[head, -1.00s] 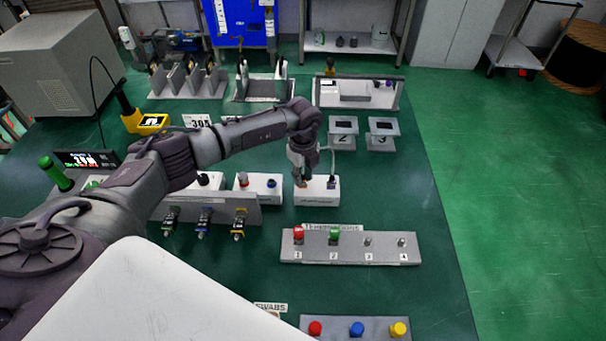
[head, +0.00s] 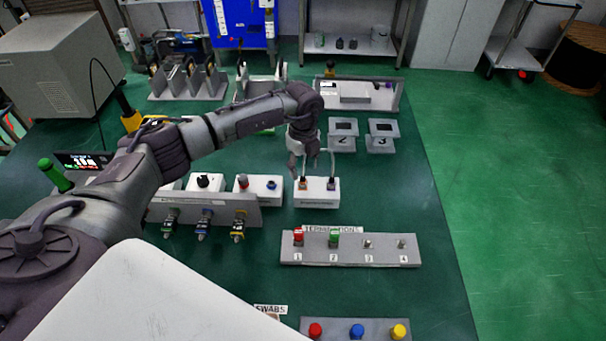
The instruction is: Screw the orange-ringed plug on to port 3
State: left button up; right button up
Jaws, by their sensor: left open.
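An orange-tinted plug (head: 303,184), likely the orange-ringed one, stands in the left part of a small white holder (head: 317,200). A darker plug (head: 331,184) stands to its right. My left gripper (head: 303,171) is open just above the holder, over the orange-tinted plug; whether a fingertip touches it I cannot tell. Port 3 (head: 368,243) is a bare metal stud on the grey numbered strip (head: 345,258), nearer to me and right of the holder. A red cap (head: 298,237) sits on port 1 and a green cap (head: 333,239) on port 2. My right gripper is out of view.
Port 4 (head: 402,243) is bare. A grey bracket (head: 190,211) with green, blue and yellow connectors stands left of the strip. Grey stands (head: 381,142) are behind the holder. A block with coloured knobs (head: 357,329) is at the front. Table right of the strip is clear.

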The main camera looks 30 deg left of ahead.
aim_at(303, 175)
pick_arm(q)
notch_tip(303, 175, up, 7)
jog(key=shift+r, duration=0.2)
dwell(0.6)
